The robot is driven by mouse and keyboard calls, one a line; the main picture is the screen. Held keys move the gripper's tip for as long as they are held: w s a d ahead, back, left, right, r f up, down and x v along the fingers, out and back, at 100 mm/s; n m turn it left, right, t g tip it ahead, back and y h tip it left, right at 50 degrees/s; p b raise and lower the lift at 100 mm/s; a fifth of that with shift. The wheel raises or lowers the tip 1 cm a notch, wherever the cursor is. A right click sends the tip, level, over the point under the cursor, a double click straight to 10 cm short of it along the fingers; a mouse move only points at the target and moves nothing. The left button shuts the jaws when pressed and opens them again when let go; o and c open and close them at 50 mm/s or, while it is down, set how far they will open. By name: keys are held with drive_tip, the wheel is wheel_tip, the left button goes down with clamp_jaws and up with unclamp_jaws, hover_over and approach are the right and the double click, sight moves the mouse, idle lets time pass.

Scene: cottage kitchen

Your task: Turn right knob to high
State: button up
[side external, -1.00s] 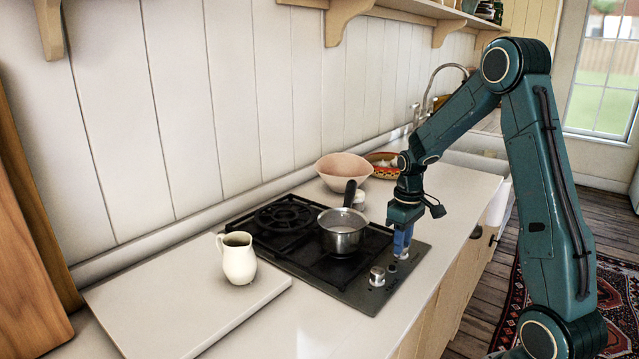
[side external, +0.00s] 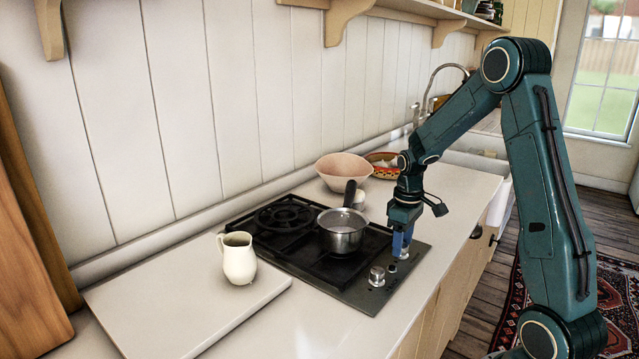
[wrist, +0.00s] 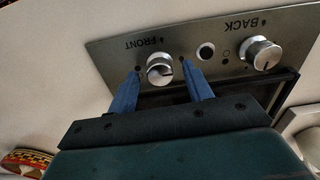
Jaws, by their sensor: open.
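The stove's control strip holds two silver knobs. The right knob (side external: 404,254) is partly hidden by my gripper (side external: 402,246) in the side view. In the wrist view it is the knob (wrist: 160,67) beside the upside-down word FRONT, with a dark pointer line toward the lower right. The blue fingers of my gripper (wrist: 162,72) are open, one on each side of this knob. A gap shows on both sides, wider on the right. The left knob (side external: 377,276), beside the word BACK in the wrist view (wrist: 262,53), stands free.
A steel saucepan (side external: 342,240) sits on the black hob (side external: 290,254), close to my gripper. A cream jug (side external: 238,262) stands on a pale board (side external: 185,290) to the left. A pink bowl (side external: 343,170) and a patterned bowl (side external: 383,160) stand behind. The counter's front strip is clear.

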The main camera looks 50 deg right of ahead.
wheel_tip(320, 180, up, 14)
idle(0.9)
drive_tip(key=s+a+r+t, duration=0.1)
drive_tip(key=s+a+r, duration=0.2)
drive_tip(key=a, duration=0.4)
drive_tip(key=s+a+r+t, duration=0.2)
drive_tip(key=s+a+r, duration=0.1)
drive_tip(key=a, duration=0.4)
drive_tip(key=s+a+f+t, duration=0.2)
drive_tip(key=s+a, duration=0.6)
drive_tip(key=s, duration=0.1)
drive_tip(key=shift+a+t, duration=0.25)
drive_tip(key=shift+t, duration=0.05)
drive_tip(key=shift+s, duration=0.1)
